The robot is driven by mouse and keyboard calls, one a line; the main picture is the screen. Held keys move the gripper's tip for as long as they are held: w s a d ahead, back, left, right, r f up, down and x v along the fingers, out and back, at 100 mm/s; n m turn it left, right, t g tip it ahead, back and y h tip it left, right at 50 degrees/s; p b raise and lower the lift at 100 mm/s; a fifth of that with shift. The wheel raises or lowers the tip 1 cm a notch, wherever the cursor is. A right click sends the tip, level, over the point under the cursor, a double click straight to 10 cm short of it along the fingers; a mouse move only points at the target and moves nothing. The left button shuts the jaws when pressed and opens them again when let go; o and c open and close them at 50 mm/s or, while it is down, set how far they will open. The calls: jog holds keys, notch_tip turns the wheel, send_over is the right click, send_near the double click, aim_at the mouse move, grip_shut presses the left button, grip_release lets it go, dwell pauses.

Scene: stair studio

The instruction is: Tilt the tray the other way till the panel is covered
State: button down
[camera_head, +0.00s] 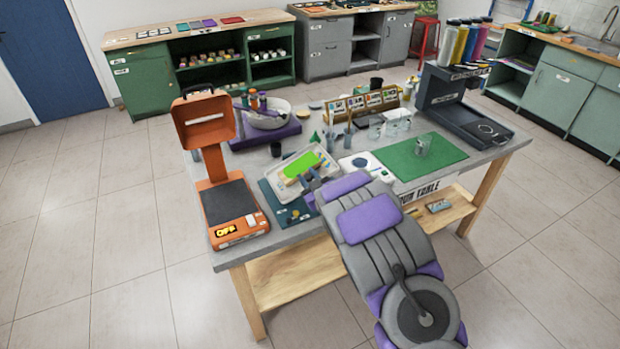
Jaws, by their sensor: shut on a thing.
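A pale tray (275,174) is on the near side of the worktable over a dark teal mat (272,203). It looks tilted, but I cannot tell exactly which way. A bright green patch (302,164) fills much of its inside, with a little yellow and orange beside it. I cannot separate panel from paint at this size, nor tell how much of the panel is covered. My gripper (309,184) is shut on the tray's near side. My arm hides the tray's near right part.
An orange machine (228,205) stands close left of the tray. A purple stand with a white bowl (266,117) is behind. A white scale (362,166), cups and a green mat (405,160) lie to the right. A dark dispenser (455,105) stands at the far right.

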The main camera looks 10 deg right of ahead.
jog(key=shift+a+f, duration=0.1)
jog(key=shift+f, duration=0.05)
dwell(0.3)
jog(key=c, duration=0.9)
grip_release()
jog(key=shift+o, duration=0.2)
jog(key=p+v, duration=0.8)
jog(key=v, duration=0.9)
jog(key=shift+s, duration=0.1)
